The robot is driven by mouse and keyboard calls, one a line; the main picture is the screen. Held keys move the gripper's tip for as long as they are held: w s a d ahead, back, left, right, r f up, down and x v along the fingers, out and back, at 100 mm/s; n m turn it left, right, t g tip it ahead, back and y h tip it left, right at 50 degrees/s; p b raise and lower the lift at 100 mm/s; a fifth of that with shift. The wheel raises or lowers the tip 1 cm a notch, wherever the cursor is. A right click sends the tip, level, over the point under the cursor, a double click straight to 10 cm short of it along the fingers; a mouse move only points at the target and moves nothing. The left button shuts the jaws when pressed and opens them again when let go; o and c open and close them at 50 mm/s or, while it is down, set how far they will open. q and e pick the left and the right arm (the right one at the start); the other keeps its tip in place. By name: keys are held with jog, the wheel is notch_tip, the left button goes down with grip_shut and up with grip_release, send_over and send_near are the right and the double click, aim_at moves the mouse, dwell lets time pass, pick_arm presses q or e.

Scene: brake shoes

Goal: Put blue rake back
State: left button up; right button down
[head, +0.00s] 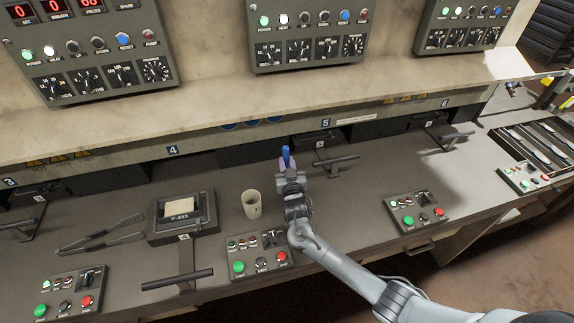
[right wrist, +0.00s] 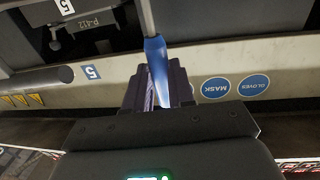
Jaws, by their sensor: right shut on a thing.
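The blue rake (head: 286,153) shows as a short blue handle at the tip of my right gripper (head: 289,172), above the back of the bench near label 5. In the right wrist view the rake has a blue handle (right wrist: 156,62) and a thin grey rod running up out of the picture. The dark fingers of my right gripper (right wrist: 157,88) are shut on the handle. The rake's far end is out of view or hidden. My left gripper does not show in either view.
A beige cup (head: 252,205) stands left of my right arm. A tray with a pale block (head: 180,208) and tongs (head: 100,236) lie farther left. A T-shaped handle (head: 335,163) is right of the gripper. Button boxes (head: 259,255) line the front edge.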

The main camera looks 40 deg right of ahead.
jog(key=shift+f, duration=0.15)
jog(key=shift+f, duration=0.15)
jog(key=c, duration=1.1)
grip_release()
jog(key=shift+o, duration=0.7)
jog(key=shift+r, duration=0.35)
jog(key=v, duration=0.7)
jog(key=shift+s+a, duration=0.15)
jog(key=shift+s, duration=0.05)
jog(key=shift+f, duration=0.15)
